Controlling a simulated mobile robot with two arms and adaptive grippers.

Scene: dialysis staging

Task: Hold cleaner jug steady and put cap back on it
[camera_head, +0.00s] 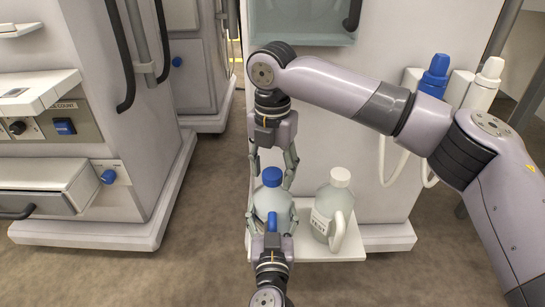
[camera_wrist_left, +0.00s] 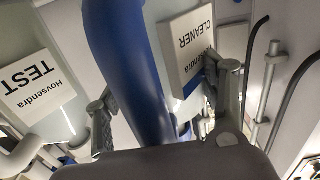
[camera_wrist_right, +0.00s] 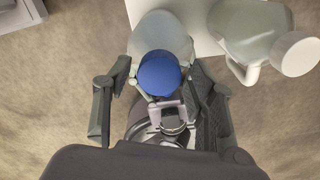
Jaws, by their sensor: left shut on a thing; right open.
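The cleaner jug (camera_head: 270,201) is a pale, translucent jug standing upright on a white shelf; its CLEANER label (camera_wrist_left: 187,45) shows in the left wrist view. My left gripper (camera_head: 271,236) is shut on its blue handle (camera_wrist_left: 130,70). The blue cap (camera_head: 271,176) sits on top of the jug, and it also shows in the right wrist view (camera_wrist_right: 159,74). I cannot tell whether it is tightened. My right gripper (camera_head: 271,172) is above, pointing down and open, with a finger on each side of the cap and visible gaps between.
A second jug (camera_head: 331,207) with a white cap stands close on the right; its TEST label (camera_wrist_left: 30,83) shows in the left wrist view. The white shelf (camera_head: 345,251) belongs to a machine behind. Blue and white connectors (camera_head: 436,73) hang at the machine's right. Floor is clear at left.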

